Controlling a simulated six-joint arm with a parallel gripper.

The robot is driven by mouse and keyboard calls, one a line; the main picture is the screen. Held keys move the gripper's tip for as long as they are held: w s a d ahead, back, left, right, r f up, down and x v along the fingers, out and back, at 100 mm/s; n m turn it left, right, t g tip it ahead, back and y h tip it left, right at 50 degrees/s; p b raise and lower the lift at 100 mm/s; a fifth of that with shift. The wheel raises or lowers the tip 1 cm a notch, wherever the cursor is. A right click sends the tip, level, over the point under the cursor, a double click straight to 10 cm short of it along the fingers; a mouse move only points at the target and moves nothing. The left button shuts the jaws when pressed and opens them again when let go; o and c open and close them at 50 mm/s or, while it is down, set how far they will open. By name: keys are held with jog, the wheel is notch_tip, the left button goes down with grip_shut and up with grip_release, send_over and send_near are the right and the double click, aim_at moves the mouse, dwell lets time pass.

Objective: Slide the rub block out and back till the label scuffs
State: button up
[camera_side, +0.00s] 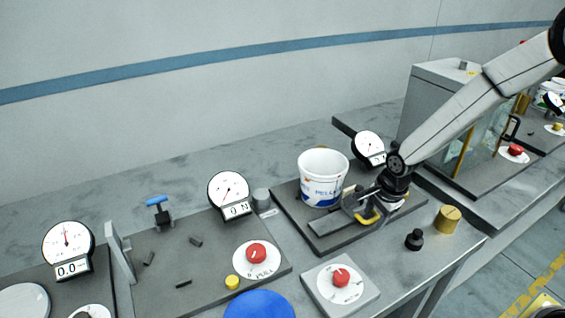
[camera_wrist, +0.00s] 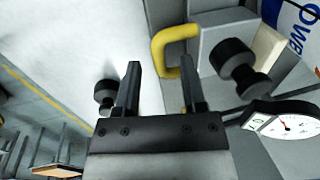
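A white tub (camera_side: 322,165) with a blue-lettered label (camera_side: 322,192) stands on a dark base plate. Its side also shows at the top right of the wrist view (camera_wrist: 298,35). In front of it lies a grey block or slide with a yellow handle (camera_side: 368,217); the handle also shows in the wrist view (camera_wrist: 158,50). My gripper (camera_side: 378,204) is low beside the handle. In the wrist view my gripper (camera_wrist: 160,68) has its fingers apart. The handle's bar appears between the fingertips in the picture; I cannot tell its depth or any contact. Label wear is too small to judge.
A dial gauge (camera_side: 369,148) stands behind the tub. A black knobbed weight (camera_side: 414,241) and a brass cylinder (camera_side: 447,219) stand to the right. A red-button box (camera_side: 341,281) is in front. A pull-test plate (camera_side: 180,250) lies to the left.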

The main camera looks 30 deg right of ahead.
jog(key=shift+r, duration=0.1)
notch_tip(320, 180, up, 7)
jog(key=s, duration=0.1)
jog(key=shift+s+r, duration=0.2)
jog(key=shift+s, duration=0.1)
dwell(0.6)
dwell(0.3)
jog(key=s+f+n, duration=0.1)
jog(key=s+n, duration=1)
jog(key=n, duration=0.7)
jog(key=shift+d+f, duration=0.2)
jog(key=shift+d, duration=0.2)
dwell(0.6)
